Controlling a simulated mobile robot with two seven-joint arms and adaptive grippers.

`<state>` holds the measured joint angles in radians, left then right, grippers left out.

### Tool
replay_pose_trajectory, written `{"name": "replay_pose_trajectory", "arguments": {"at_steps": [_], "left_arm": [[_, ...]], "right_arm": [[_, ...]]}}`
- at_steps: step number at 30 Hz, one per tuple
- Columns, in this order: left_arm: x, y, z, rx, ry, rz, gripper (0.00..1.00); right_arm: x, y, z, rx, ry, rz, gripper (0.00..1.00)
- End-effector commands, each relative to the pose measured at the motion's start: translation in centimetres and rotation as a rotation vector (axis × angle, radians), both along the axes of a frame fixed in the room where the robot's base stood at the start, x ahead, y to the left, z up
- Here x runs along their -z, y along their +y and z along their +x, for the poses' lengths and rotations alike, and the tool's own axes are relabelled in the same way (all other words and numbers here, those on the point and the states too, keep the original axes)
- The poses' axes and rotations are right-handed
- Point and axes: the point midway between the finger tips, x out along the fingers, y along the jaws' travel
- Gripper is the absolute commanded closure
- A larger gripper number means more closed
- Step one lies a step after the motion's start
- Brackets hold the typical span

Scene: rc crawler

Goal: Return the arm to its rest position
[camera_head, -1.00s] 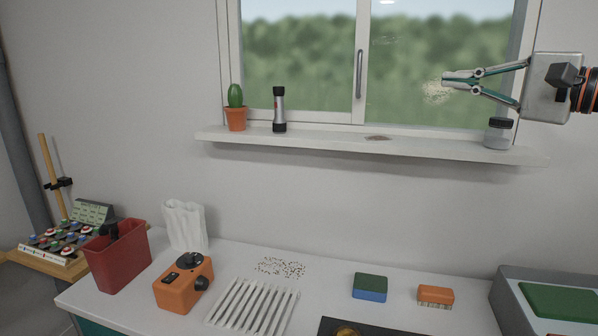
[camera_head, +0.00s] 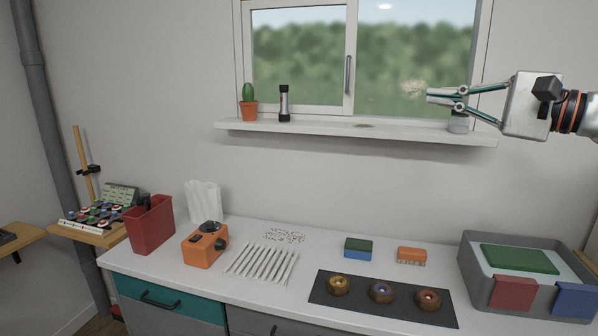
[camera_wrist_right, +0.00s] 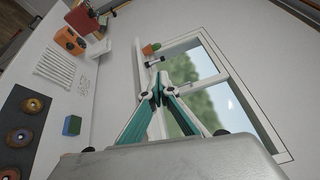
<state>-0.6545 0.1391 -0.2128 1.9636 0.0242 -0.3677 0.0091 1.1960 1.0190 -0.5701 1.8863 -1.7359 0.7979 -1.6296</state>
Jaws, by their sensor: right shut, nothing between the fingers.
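My right gripper (camera_head: 430,96) comes in from the right, in front of the window above the sill. It is shut with nothing between its fingers. Its closed fingers also show in the right wrist view (camera_wrist_right: 160,88), pointing toward the window. A small jar (camera_head: 458,125) on the right end of the sill is partly hidden behind the gripper fingers. My left gripper is not in view.
The window sill (camera_head: 330,127) holds a potted cactus (camera_head: 249,104) and a flashlight (camera_head: 284,103). The counter below carries a red bin (camera_head: 152,225), an orange device (camera_head: 203,246), a dark mat (camera_head: 330,299) with rings, and a grey tray (camera_head: 470,262). The wall between sill and counter is clear.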

Motion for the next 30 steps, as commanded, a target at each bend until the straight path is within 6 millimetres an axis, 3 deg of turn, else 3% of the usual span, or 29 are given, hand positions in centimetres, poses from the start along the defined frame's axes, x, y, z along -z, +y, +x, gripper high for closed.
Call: {"name": "replay_pose_trajectory", "arguments": {"at_steps": [1, 8, 15, 23, 30], "left_arm": [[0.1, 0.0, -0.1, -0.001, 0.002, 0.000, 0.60], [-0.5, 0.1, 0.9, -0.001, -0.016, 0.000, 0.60], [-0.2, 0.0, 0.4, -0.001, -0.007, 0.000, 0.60], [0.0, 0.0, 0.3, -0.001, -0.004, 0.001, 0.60], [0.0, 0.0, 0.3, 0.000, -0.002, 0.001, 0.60]], "right_arm": [[1.6, 1.1, 0.2, -0.032, 0.052, 0.052, 1.00], [7.7, 5.6, 0.1, -0.182, 0.333, 0.365, 1.00], [16.1, 9.2, -0.4, -0.330, 0.793, 0.891, 1.00], [26.9, 9.2, -0.6, -0.373, 1.304, 1.560, 1.00], [40.1, 7.3, -2.7, -0.294, 1.686, 2.262, 1.00]]}}
